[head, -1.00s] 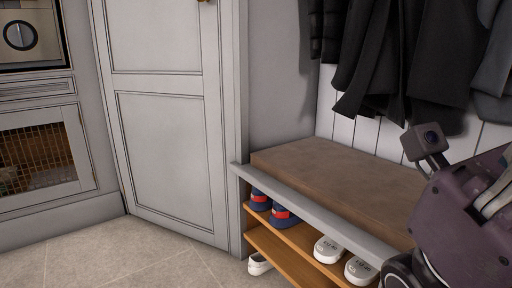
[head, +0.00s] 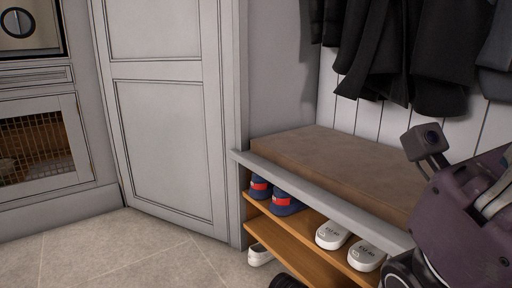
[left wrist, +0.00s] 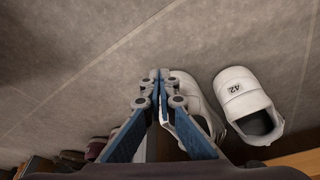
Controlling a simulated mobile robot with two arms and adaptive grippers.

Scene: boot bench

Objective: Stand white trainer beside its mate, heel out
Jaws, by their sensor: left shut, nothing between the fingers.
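In the left wrist view, my left gripper (left wrist: 158,76) is shut and empty, with its fingertips over the grey floor. A white trainer (left wrist: 240,95) with a "42" label lies just right of it, its dark opening facing the bottom right. A second white shoe (left wrist: 203,98) is beside it, partly hidden behind my fingers. I cannot tell whether the fingers touch it. In the head view, one white shoe (head: 260,256) is on the floor at the bench's left end. My right gripper is not in view.
The bench (head: 340,170) has a brown cushion. Its upper shelf holds two white shoes (head: 333,235) (head: 366,256) and a pair of blue-red shoes (head: 284,205). Dark coats (head: 400,60) hang above. Open floor (head: 110,250) lies to the left. Dark shoes (left wrist: 95,148) sit lower left in the wrist view.

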